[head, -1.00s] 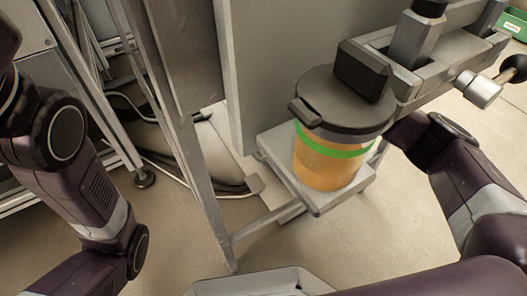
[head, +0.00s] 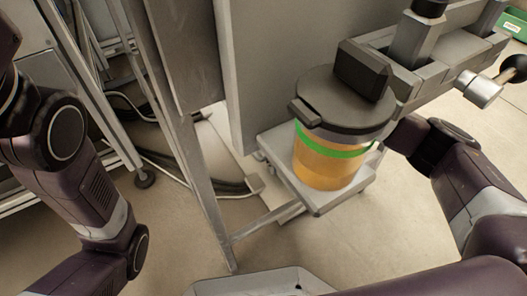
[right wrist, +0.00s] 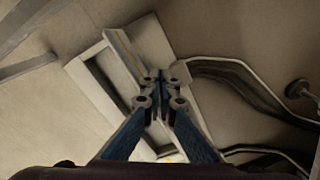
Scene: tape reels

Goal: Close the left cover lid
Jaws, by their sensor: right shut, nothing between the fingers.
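A flat grey panel (head: 180,55) stands at a slant at the upper middle of the head view, left of a larger light grey machine wall (head: 265,60). I cannot tell for sure whether this panel is the left cover lid. My right arm comes in from the right in the head view and passes behind an orange container (head: 325,168), so its fingers are hidden there. In the right wrist view my right gripper (right wrist: 160,80) is shut and empty, above a pale metal frame (right wrist: 105,75) near the floor. My left arm shows at the left; its gripper is out of view.
The orange container has a green band and a dark round lid (head: 335,100), and stands on a small pale platform (head: 318,206). A metal leg (head: 210,205) stands left of it. Dark cables (head: 215,186) lie on the floor. Open floor (head: 400,230) shows at the front.

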